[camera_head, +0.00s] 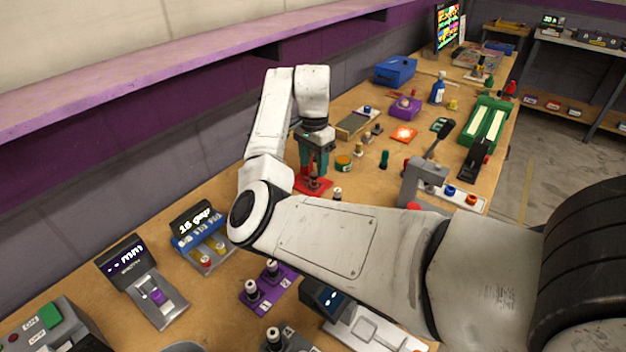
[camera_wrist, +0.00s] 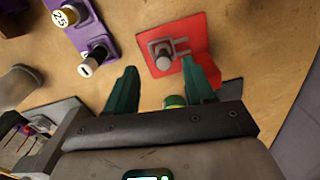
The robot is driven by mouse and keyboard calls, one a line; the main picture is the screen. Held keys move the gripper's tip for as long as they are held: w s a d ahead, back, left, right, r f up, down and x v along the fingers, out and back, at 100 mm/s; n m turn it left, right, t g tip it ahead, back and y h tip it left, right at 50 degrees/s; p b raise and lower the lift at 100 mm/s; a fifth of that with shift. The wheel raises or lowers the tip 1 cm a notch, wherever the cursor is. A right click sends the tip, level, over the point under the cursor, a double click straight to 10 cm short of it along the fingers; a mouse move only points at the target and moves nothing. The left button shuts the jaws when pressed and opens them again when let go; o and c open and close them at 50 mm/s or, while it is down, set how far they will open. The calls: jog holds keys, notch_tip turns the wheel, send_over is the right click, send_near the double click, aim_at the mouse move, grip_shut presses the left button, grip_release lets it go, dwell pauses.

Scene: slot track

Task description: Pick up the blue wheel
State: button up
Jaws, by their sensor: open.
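I cannot clearly make out a blue wheel. A small blue piece (camera_head: 367,109) sits on a wood-and-grey slotted board (camera_head: 355,124) beyond my gripper, and a round blue knob (camera_head: 450,190) sits on a light plate at the right; both are too small to be sure of. My gripper (camera_head: 313,168) is open, its green fingers pointing down over a red bracket (camera_head: 318,187) on the bench. The wrist view shows the open fingers (camera_wrist: 160,66) with the red bracket (camera_wrist: 195,48) and its grey peg ahead of them. Neither blue piece shows there.
A green-and-orange round tin (camera_head: 343,163) and a dark green peg (camera_head: 384,159) stand right of my gripper. A grey clamp-like fixture (camera_head: 425,182) rises farther right. Purple blocks with numbered pegs (camera_head: 270,286) are in front. A blue box (camera_head: 396,70) is at the back.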

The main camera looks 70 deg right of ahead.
aim_at(314, 174)
jog(key=shift+w+d+f+p, duration=0.1)
jog(key=shift+d+f+p, duration=0.05)
jog(key=shift+f, duration=1.2)
jog(key=shift+d+f+p, duration=0.1)
jog(key=shift+f+p, duration=0.05)
jog(key=shift+f, duration=1.2)
grip_shut()
